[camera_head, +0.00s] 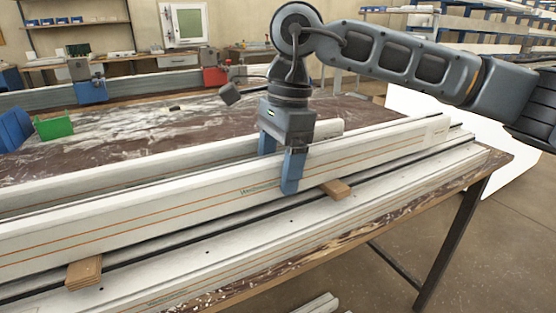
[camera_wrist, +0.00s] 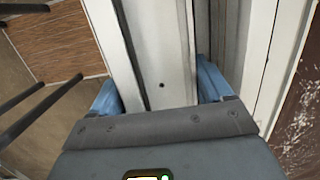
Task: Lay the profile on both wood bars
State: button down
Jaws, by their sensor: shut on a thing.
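The profile (camera_head: 150,212) is a long white beam with thin orange lines, running lengthwise along the bench in the head view. My gripper (camera_head: 280,168) is shut on it right of its middle, one blue finger on the near face and one behind. In the wrist view the profile (camera_wrist: 160,50) runs between the fingers. The left wood bar (camera_head: 85,272) and right wood bar (camera_head: 336,189) stick out from under the profile's near lower edge. Their far ends are hidden. I cannot tell whether the profile touches them or hangs slightly above.
Other white rails (camera_head: 380,205) run parallel in front, and another lies behind the profile. A green bin (camera_head: 54,128), a blue clamp (camera_head: 90,83) and a red clamp (camera_head: 214,75) are at the back. The dusty bench top (camera_head: 200,118) behind is mostly free.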

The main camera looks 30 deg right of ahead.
jog(key=shift+c, duration=0.9)
grip_release()
notch_tip(320, 180, up, 12)
jog(key=d, duration=0.1)
jog(key=shift+d+p, duration=0.3)
jog(key=shift+d, duration=0.1)
